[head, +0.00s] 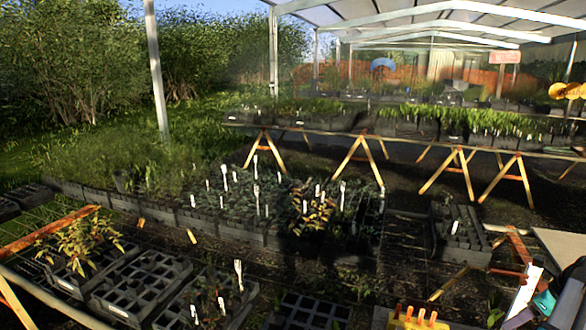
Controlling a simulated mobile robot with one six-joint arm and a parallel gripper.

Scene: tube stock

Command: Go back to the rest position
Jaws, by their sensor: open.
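The task names no other object.
Black trays of seedlings with white labels (256,192) cover the middle ground. Mostly empty cell trays (140,285) stand at front left. A yellow toothed object (418,319) is at the bottom edge. Long plant benches on wooden trestles (362,158) stand behind; a metal post (156,75) rises at left.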

